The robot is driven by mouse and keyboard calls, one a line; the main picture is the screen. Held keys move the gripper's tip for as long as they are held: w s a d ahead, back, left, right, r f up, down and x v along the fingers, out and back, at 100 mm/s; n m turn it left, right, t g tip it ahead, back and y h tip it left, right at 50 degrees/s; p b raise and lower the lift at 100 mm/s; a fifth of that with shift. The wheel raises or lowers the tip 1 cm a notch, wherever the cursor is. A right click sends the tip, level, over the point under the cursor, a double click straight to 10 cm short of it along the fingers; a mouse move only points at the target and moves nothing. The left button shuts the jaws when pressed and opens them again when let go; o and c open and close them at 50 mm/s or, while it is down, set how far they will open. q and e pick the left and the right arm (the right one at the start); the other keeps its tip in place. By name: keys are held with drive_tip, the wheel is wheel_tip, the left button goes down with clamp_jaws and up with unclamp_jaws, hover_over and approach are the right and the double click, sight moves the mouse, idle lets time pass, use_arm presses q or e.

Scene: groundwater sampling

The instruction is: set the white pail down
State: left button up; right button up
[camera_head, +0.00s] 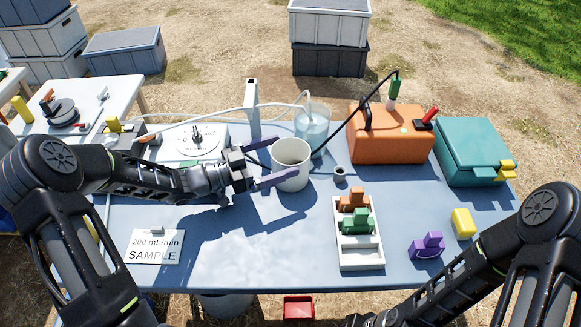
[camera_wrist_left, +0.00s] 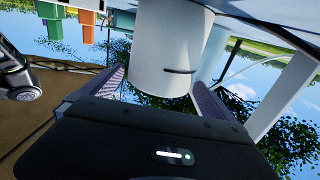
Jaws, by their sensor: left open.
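The white pail (camera_head: 291,160) stands upright on the blue table (camera_head: 290,238), in front of a clear beaker. My left gripper (camera_head: 277,164) is open, with its two purple-grey fingers on either side of the pail. In the left wrist view the pail (camera_wrist_left: 170,50) sits between the spread fingers (camera_wrist_left: 165,88). Whether a finger touches its wall I cannot tell. My right arm reaches in at the lower right in the head view; its gripper is out of the picture.
The clear beaker (camera_head: 312,128) with tubing stands just behind the pail. An orange case (camera_head: 390,138) and a teal case (camera_head: 472,150) are at the right. A white tray (camera_head: 362,256) holds orange and green pieces. The table's front left holds a SAMPLE card (camera_head: 155,246).

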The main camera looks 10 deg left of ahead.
sight(306, 148)
use_arm(q)
drive_tip(key=x, duration=0.3)
drive_tip(key=shift+w+d, duration=0.2)
drive_tip(key=shift+c, duration=0.4)
drive_tip(key=c, duration=1.8)
wheel_tip(306, 148, up, 10)
drive_tip(key=shift+r+p, duration=0.1)
drive_tip(key=shift+p, duration=0.2)
